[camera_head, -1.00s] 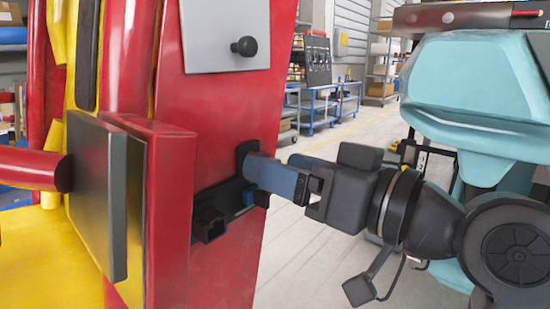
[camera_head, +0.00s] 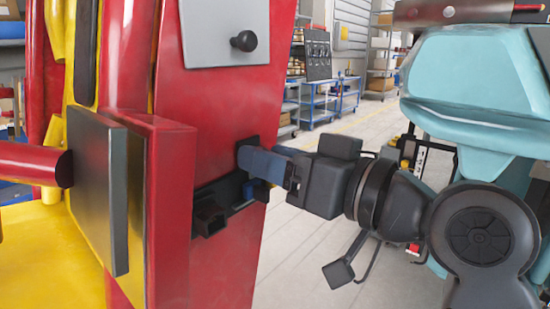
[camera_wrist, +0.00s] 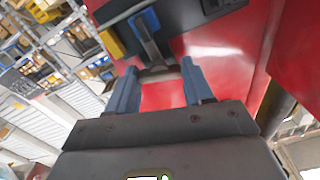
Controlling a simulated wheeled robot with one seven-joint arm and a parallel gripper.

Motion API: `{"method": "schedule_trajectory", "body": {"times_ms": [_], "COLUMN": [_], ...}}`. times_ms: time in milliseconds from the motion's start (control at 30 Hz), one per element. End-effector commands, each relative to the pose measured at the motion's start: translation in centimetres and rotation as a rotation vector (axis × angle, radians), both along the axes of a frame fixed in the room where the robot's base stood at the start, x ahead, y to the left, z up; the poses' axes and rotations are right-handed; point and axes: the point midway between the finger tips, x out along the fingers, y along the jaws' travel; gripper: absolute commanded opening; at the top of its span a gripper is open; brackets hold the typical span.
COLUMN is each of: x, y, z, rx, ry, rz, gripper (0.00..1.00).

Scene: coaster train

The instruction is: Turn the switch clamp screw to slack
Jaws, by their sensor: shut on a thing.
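The black switch bracket (camera_head: 208,215) is mounted on the red panel of the coaster car. In the wrist view, a grey shaft (camera_wrist: 150,45) with a blue part behind it ends in a short crossbar (camera_wrist: 158,74), which looks like the clamp screw's handle. My gripper (camera_wrist: 158,80) has its two blue fingers at the ends of this crossbar and is shut on it. In the head view my gripper (camera_head: 250,163) reaches in from the right against the bracket. The fingers hide the screw there.
A grey plate with a black knob (camera_head: 244,41) sits above on the red panel (camera_head: 215,110). A red block with a grey plate (camera_head: 118,200) stands out at left. The floor behind is open, with blue carts (camera_head: 320,103) and shelves farther back.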

Motion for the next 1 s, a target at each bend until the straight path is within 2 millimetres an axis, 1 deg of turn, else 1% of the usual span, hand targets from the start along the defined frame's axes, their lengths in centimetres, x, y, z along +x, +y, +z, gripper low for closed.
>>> {"method": "schedule_trajectory", "body": {"times_ms": [33, 100, 200, 400, 633, 667, 900, 1000], "x": [0.0, 0.0, 0.01, 0.05, 0.04, 0.04, 0.02, 0.02], "y": [-0.01, -0.01, -0.02, -0.09, -0.06, -0.06, -0.03, -0.02], "z": [0.0, 0.0, -0.1, -0.11, 0.02, 0.02, 0.02, 0.02], "rx": [0.0, 0.0, -0.01, -0.075, -0.075, -0.075, -0.075, -0.075], "ry": [0.0, 0.0, -0.014, -0.096, -0.096, -0.096, -0.096, -0.096], "rz": [0.0, 0.0, 0.0, -0.002, -0.001, -0.001, -0.001, 0.0], "gripper": [0.26, 0.21, 0.21, 0.21, 0.21, 0.54, 0.77, 0.77]}}
